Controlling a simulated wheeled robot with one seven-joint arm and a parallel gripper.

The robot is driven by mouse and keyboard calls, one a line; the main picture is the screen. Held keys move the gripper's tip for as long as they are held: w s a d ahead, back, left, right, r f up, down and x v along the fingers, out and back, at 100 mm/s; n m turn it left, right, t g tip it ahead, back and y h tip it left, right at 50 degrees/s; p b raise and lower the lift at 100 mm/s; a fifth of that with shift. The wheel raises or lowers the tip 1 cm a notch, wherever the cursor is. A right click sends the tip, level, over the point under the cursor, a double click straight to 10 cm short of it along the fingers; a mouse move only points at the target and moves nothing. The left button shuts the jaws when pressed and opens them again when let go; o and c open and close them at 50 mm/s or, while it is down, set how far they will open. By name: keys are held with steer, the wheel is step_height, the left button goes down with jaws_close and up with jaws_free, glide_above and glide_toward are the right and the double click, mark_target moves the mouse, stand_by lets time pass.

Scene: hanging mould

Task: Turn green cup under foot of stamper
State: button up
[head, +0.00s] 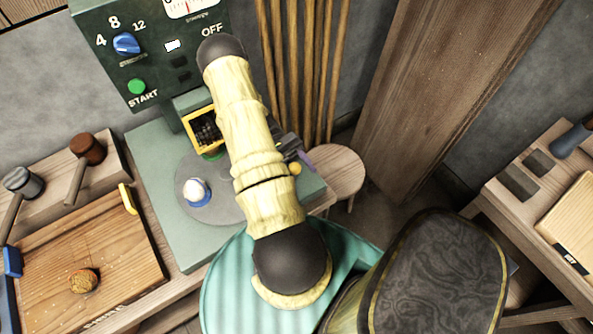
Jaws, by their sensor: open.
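The dark green stamper (150,45) stands at the back left, with its yellow-framed foot (200,118) low on its front. Just below the foot a thin bit of green (212,155) shows, likely the green cup, mostly hidden. A grey round turntable (213,207) lies in front of the stamper, partly covered by my arm. A blue cup with white content (196,191) sits on its left side. My gripper (290,150) is open, seen only in part behind my arm, at the turntable's right side near a small yellow round thing (296,169).
A wooden board (120,250) with a brown round piece (83,281) lies at left, near two mallets (87,148). A round stool (335,170) stands right of the stamper's bench. A wooden post (430,90) and a side table (520,215) are at right.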

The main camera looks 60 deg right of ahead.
step_height(320, 180, up, 10)
steer(key=shift+s, duration=0.1)
stand_by(0.4)
stand_by(0.4)
